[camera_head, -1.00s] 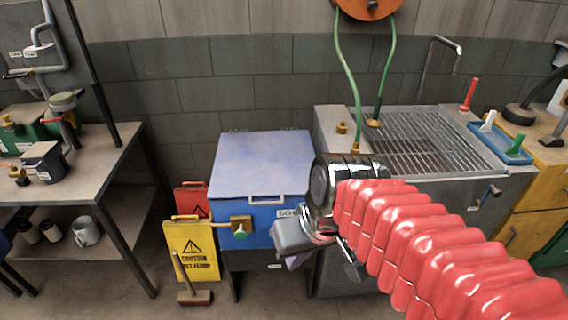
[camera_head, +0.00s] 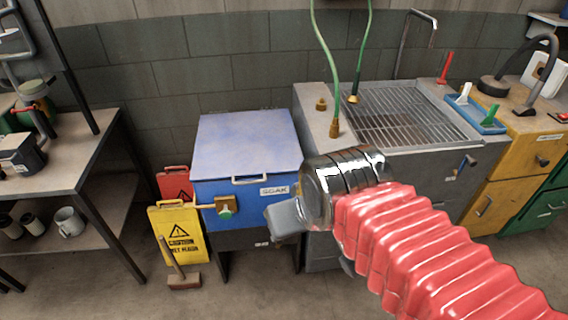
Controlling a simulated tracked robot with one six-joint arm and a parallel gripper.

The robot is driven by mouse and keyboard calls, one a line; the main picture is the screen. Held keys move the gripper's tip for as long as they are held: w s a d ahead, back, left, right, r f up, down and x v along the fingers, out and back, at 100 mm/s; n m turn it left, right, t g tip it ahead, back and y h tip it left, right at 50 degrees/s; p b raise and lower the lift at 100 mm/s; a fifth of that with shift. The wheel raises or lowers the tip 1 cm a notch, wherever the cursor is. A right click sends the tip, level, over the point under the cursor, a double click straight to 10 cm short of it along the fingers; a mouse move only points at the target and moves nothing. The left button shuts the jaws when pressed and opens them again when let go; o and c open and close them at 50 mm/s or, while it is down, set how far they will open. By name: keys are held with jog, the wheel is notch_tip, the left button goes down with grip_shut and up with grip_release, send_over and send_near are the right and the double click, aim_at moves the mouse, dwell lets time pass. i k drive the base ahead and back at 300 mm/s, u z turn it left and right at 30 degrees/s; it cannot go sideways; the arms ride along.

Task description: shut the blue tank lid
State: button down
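The blue tank (camera_head: 233,205) stands on dark legs against the back wall, with a label reading SOAK on its front. Its pale blue lid (camera_head: 247,148) lies down flat over the top and looks closed, with a silver handle (camera_head: 264,180) at its front edge. My gripper (camera_head: 282,220) is in front of the tank's right side, apart from the lid handle.
Yellow and red caution signs (camera_head: 179,235) and a small broom (camera_head: 184,281) stand left of the tank. A metal sink unit (camera_head: 400,150) with a green hose is on the right. A steel workbench (camera_head: 75,150) is at left.

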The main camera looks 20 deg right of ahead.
aim_at(232, 146)
jog(key=k, duration=0.6)
jog(key=i, duration=1.6)
jog(key=u, duration=0.7)
